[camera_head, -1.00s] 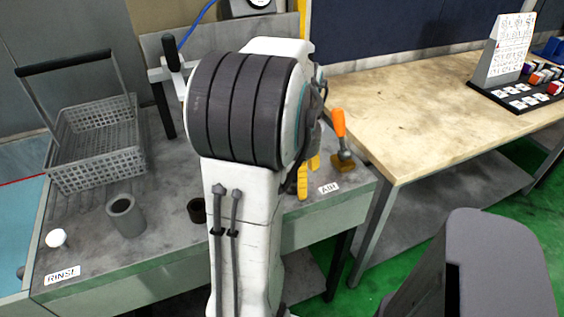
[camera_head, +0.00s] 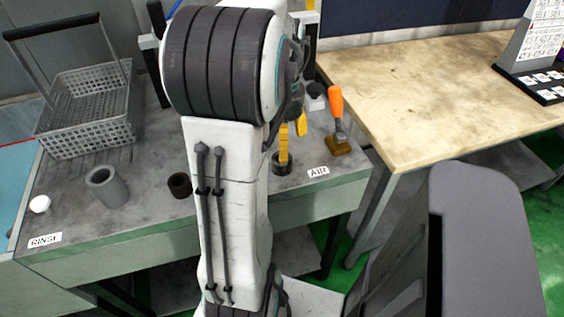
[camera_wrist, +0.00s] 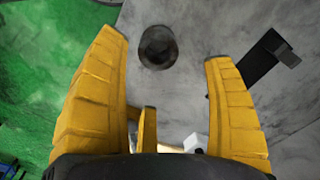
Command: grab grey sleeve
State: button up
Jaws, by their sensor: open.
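A light grey hollow sleeve (camera_head: 107,187) stands upright on the grey bench at the left, behind the RINSE label. A darker ring (camera_head: 180,185) stands to its right. Another dark ring (camera_head: 283,163) stands near the AIR label, partly hidden by a yellow finger. My gripper (camera_head: 291,138) is over the bench in front of that ring, open and empty, partly hidden by my arm. In the wrist view, my gripper (camera_wrist: 166,47) has its fingers wide apart, with a dark round hollow part (camera_wrist: 158,47) between and beyond their tips. It looks like the ring near AIR.
A grey wire basket (camera_head: 88,110) stands at the back left; a white knob (camera_head: 40,204) is at the left edge. An orange-handled tool (camera_head: 337,115) stands right of my gripper. A wooden table (camera_head: 430,100) is to the right, beyond a gap over green floor.

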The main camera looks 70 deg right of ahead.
aim_at(279, 170)
jog(key=shift+a+f, duration=0.15)
jog(key=shift+f, duration=1.45)
jog(key=shift+a+f, duration=0.1)
jog(key=shift+f, duration=1.45)
jog(key=shift+c, duration=0.4)
jog(key=c, duration=1.3)
jog(key=shift+r, duration=0.1)
